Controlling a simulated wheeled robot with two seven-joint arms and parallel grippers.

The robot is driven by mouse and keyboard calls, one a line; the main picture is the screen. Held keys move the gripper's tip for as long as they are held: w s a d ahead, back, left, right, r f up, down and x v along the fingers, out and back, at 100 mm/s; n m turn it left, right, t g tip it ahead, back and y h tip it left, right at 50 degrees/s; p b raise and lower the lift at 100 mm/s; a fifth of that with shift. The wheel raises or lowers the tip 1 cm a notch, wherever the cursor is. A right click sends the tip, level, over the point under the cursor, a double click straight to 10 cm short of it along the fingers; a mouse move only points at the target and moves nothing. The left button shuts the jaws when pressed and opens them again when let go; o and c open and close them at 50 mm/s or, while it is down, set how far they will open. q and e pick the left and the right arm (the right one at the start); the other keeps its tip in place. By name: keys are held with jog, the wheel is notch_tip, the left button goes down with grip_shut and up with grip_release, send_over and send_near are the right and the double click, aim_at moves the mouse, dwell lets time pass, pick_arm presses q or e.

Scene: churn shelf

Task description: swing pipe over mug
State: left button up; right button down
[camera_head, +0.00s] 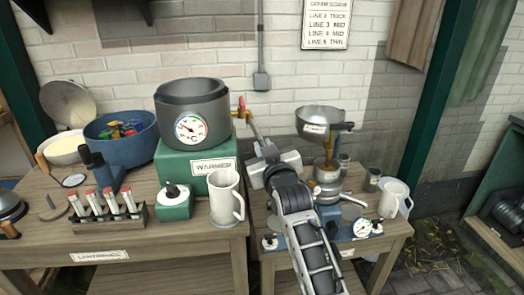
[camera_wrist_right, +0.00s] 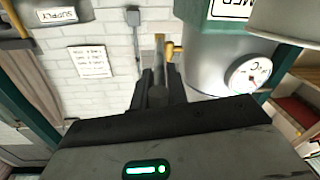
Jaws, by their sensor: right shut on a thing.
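The pipe (camera_head: 252,127) comes off the grey warmer pot (camera_head: 193,112) by a tap with a red handle (camera_head: 240,106). It points down to the right, and its outer end is hidden by my right gripper (camera_head: 264,152). The gripper is shut on the pipe. In the right wrist view, the fingers (camera_wrist_right: 159,88) close at the brass-coloured pipe (camera_wrist_right: 160,44). The tall white mug (camera_head: 224,198) stands upright on the left table before the green warmer base. The gripped pipe end is behind and right of the mug, not above it. My left gripper is not in view.
A green box with a black knob (camera_head: 174,202) stands left of the mug. A rack of capped tubes (camera_head: 108,212) and a blue bowl (camera_head: 122,142) are farther left. On the right table are a metal funnel (camera_head: 320,119) and a white jug (camera_head: 392,197).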

jog(key=shift+r, duration=0.15)
jog(key=c, duration=1.4)
grip_release()
jog(key=shift+c, duration=0.2)
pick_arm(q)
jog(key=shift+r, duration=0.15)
